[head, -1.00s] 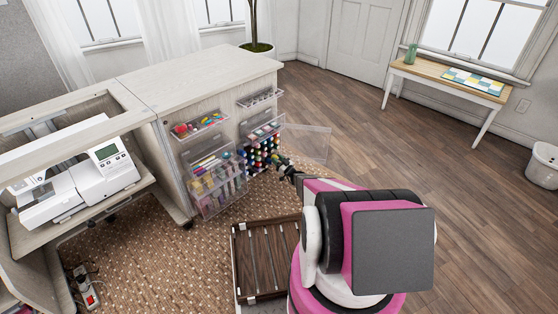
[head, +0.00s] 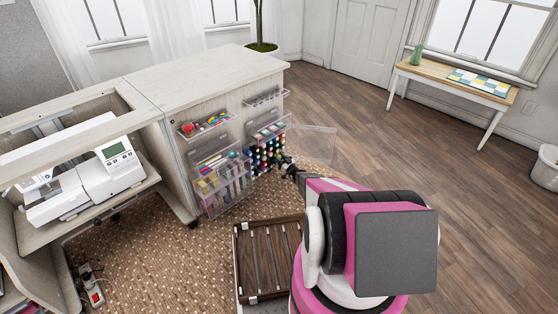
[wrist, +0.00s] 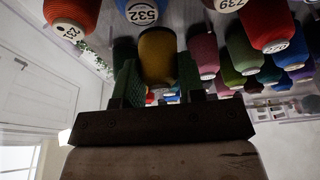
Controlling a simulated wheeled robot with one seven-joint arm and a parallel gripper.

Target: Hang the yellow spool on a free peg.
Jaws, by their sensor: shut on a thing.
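The yellow spool (wrist: 158,52) is between the two fingers of my gripper (wrist: 158,72) in the wrist view, and the gripper is shut on it. Other spools surround it: a blue one (wrist: 141,10) and a red one (wrist: 264,22) close by, with mauve and green ones to the right. In the head view my gripper (head: 287,168) is at the right side of the spool rack (head: 268,155) on the cabinet's panel. The yellow spool is too small to make out there. I cannot tell which peg is free or whether the spool touches one.
The cabinet (head: 205,78) carries clear bins (head: 222,183) left of the rack. A clear open panel (head: 313,143) stands out just right of the rack, near my gripper. A sewing machine (head: 105,180) sits at left. Wood floor to the right is clear.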

